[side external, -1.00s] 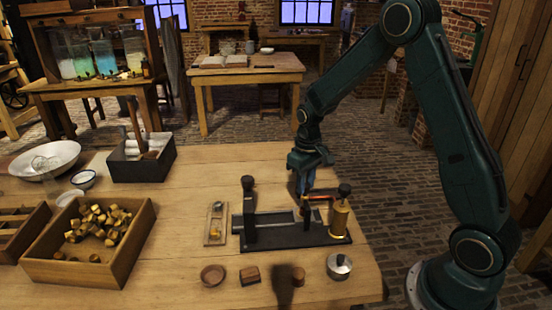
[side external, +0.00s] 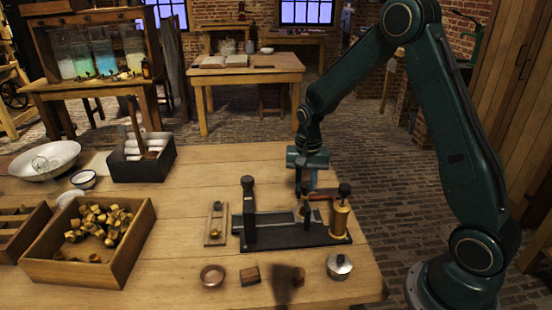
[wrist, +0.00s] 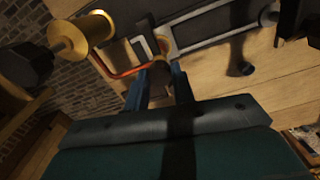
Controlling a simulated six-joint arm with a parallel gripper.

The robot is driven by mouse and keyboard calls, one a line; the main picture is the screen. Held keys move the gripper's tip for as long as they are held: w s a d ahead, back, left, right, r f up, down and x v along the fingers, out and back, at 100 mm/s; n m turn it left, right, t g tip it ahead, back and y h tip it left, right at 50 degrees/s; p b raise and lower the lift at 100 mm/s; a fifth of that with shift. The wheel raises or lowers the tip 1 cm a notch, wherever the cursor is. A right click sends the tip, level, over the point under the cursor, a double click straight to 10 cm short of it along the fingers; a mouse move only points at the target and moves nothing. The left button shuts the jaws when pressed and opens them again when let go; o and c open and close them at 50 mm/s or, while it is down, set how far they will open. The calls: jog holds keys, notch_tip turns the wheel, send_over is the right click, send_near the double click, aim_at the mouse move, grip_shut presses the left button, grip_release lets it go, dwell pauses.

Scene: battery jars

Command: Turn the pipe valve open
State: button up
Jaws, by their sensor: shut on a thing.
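A brass cylinder with a black knob on top (side external: 340,220) stands upright at the right end of a black base (side external: 290,238) on the bench. It also shows at the upper left of the wrist view (wrist: 82,37). A thin red-orange lever (side external: 321,197) runs from the cylinder toward my gripper (side external: 306,201). In the wrist view the lever (wrist: 112,70) is bent and ends at a dark round grip (wrist: 161,73) between my blue fingers. My gripper is shut on that grip, which the fingers partly hide.
A black post (side external: 249,210) rises at the base's left end. In front lie a round dish (side external: 212,275), a wooden block (side external: 250,275), a small wooden piece (side external: 298,277) and a lidded metal pot (side external: 339,266). A wooden crate of brass pieces (side external: 140,240) stands left.

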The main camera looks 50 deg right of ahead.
aim_at(306, 186)
dwell(0.3)
jog(key=o, duration=1)
jog(key=shift+r, duration=0.1)
notch_tip(306, 186, up, 14)
dwell(0.4)
